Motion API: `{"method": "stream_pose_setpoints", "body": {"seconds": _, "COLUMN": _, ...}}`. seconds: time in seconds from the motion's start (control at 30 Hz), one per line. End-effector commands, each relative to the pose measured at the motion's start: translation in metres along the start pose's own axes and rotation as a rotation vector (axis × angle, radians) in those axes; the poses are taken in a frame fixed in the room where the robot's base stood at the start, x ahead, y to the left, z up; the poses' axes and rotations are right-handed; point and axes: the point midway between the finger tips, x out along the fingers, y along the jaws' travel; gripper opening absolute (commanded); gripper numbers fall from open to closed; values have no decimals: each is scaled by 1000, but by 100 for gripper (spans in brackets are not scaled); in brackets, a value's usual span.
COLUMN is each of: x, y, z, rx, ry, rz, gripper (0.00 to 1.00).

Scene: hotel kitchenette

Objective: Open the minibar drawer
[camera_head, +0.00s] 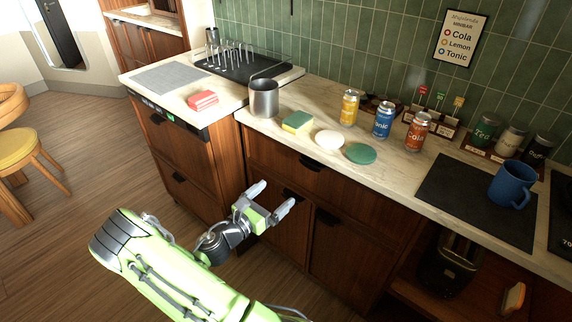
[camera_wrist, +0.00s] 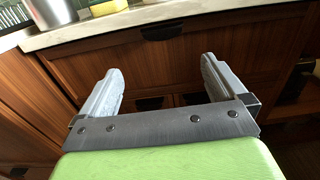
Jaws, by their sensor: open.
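The wide wooden drawer front (camera_head: 345,185) below the counter has a black cup handle (camera_head: 311,163) and sits flush, closed. No label on it shows, so I cannot tell for sure that it is the minibar drawer. In the wrist view the drawer front (camera_wrist: 215,40) spans the upper part, with its handle (camera_wrist: 161,32) above the gap between my fingers. My gripper (camera_head: 272,196) is open and empty, in front of the cabinet and lower than the handle. It also shows in the wrist view (camera_wrist: 161,66), apart from the handle.
The counter (camera_head: 395,176) holds a metal pot (camera_head: 264,98), a sponge (camera_head: 297,121), several cans and a blue mug (camera_head: 512,184). Cabinet doors (camera_head: 345,250) with black handles lie below the drawer. A chair (camera_head: 25,147) stands at left.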

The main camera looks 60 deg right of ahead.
Motion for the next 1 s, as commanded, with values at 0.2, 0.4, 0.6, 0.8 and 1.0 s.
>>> {"method": "stream_pose_setpoints", "body": {"seconds": 0.2, "x": 45, "y": -3, "z": -2, "rx": 8, "ry": 0, "rz": -11, "gripper": 98}}
{"method": "stream_pose_setpoints", "body": {"seconds": 0.4, "x": 96, "y": -3, "z": -3, "rx": 9, "ry": 1, "rz": -10, "gripper": 98}}
{"method": "stream_pose_setpoints", "body": {"seconds": 0.6, "x": 138, "y": -2, "z": -2, "rx": 8, "ry": 2, "rz": -7, "gripper": 98}}
{"method": "stream_pose_setpoints", "body": {"seconds": 0.8, "x": 154, "y": -2, "z": -1, "rx": 5, "ry": 2, "rz": -4, "gripper": 98}}
{"method": "stream_pose_setpoints", "body": {"seconds": 1.0, "x": 154, "y": -2, "z": -1, "rx": 5, "ry": 3, "rz": -4, "gripper": 98}}
